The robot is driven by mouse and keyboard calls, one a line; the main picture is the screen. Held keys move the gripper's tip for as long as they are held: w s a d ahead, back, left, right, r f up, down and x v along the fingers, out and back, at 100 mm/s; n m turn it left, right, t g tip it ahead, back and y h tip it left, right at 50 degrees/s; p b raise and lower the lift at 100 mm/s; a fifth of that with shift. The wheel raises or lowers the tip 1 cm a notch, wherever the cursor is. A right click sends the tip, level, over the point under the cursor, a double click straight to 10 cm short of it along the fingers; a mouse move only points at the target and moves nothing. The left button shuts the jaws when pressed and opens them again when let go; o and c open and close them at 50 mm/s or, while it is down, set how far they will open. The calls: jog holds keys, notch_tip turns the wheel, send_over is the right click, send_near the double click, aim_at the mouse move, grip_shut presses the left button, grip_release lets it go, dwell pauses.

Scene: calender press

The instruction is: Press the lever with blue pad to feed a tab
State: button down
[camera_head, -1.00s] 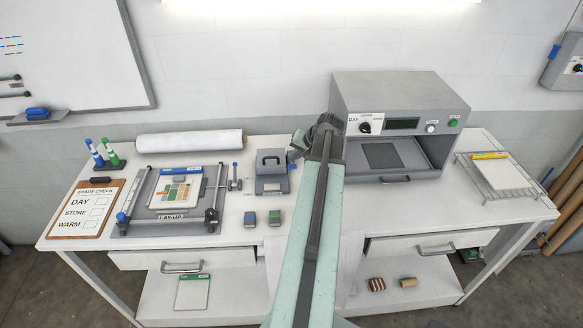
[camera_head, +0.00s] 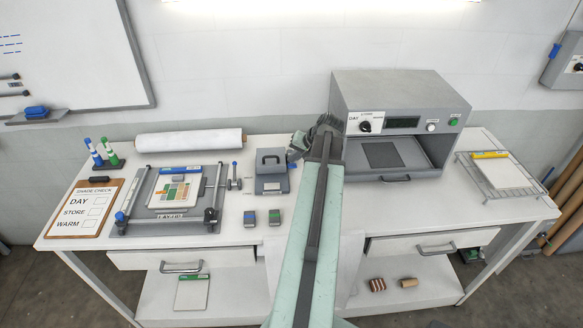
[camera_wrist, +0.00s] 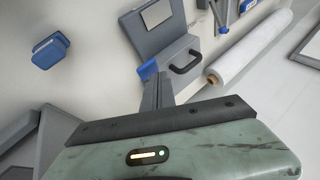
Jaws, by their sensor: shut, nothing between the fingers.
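A small grey box with a black handle (camera_head: 271,184) stands on the table, left of my arm. In the wrist view the box (camera_wrist: 152,25) is at the top centre. A small blue pad (camera_wrist: 148,70) shows at its near edge, and a bit of blue (camera_head: 292,166) shows beside the box in the head view. The lever under the pad is not clearly seen. My gripper (camera_wrist: 157,77) is shut and empty, its tip right by the blue pad; I cannot tell if they touch. In the head view my gripper (camera_head: 298,147) is partly hidden by my arm.
A grey oven-like machine (camera_head: 400,90) stands close to the right of my arm. A grey frame (camera_head: 140,227) with a colour chart is at left. A wire rack (camera_head: 500,190) is far right.

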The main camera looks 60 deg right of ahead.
jog(key=shift+s+a+f+b, duration=0.1)
jog(key=shift+a+f+b, duration=0.05)
jog(key=shift+f+b, duration=0.55)
jog(key=shift+s+a+f+b, duration=0.1)
jog(key=shift+a+f+b, duration=0.05)
jog(key=shift+f+b, duration=0.5)
dwell(1.1)
jog(key=shift+r, duration=0.15)
dwell(0.3)
jog(key=shift+w+d+r+p, duration=0.15)
jog(key=shift+d+r+p, duration=0.05)
jog(key=shift+r+p, duration=0.7)
jog(key=shift+w+d+r+p, duration=0.1)
jog(key=shift+d+r+p, duration=0.1)
jog(key=shift+r+p, duration=0.6)
jog(key=r+p, duration=0.3)
jog(key=d+r+p, duration=0.1)
jog(key=p, duration=0.1)
jog(key=shift+w+r, duration=0.35)
jog(key=shift+w, duration=0.05)
